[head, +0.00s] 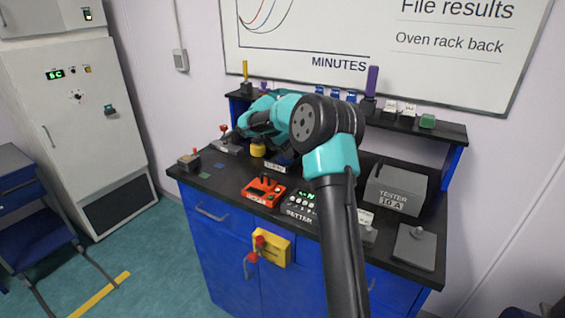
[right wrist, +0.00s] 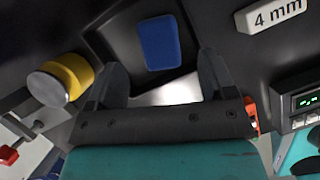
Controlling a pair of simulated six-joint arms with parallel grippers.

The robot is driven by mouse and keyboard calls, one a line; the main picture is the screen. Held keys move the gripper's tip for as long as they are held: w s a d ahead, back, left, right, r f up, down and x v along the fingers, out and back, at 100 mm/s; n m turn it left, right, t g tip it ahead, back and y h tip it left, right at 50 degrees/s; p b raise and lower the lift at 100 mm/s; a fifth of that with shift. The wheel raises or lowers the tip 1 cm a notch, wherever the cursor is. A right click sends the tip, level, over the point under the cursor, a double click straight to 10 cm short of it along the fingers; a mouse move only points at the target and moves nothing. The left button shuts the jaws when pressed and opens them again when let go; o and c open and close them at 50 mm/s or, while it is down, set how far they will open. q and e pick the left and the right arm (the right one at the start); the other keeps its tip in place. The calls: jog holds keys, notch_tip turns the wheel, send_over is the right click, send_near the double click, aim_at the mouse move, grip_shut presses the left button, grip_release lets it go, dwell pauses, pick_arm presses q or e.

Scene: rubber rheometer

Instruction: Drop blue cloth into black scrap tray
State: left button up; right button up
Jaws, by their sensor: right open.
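The blue cloth is most likely the flat blue piece (right wrist: 160,43) that shows just beyond my fingertips in the right wrist view. It lies on a dark surface; I cannot tell whether that is the floor of the black scrap tray. My right gripper (right wrist: 160,62) is open, with its two dark fingers apart and nothing between them. In the head view my right arm covers most of this spot, so the cloth and the fingertips do not show clearly there. My left gripper is not in view.
A yellow cylinder (right wrist: 66,78) with a metal top stands close beside the left finger. A "4 mm" label (right wrist: 275,12) is at upper right. On the bench are an orange-red device (head: 264,191), the setter box (head: 300,207) and the grey tester (head: 396,190). A shelf (head: 420,128) runs behind.

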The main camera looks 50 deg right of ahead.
jog(key=v, duration=1.4)
jog(key=shift+a+r, duration=0.25)
jog(key=shift+r, duration=0.1)
jog(key=shift+w, duration=0.1)
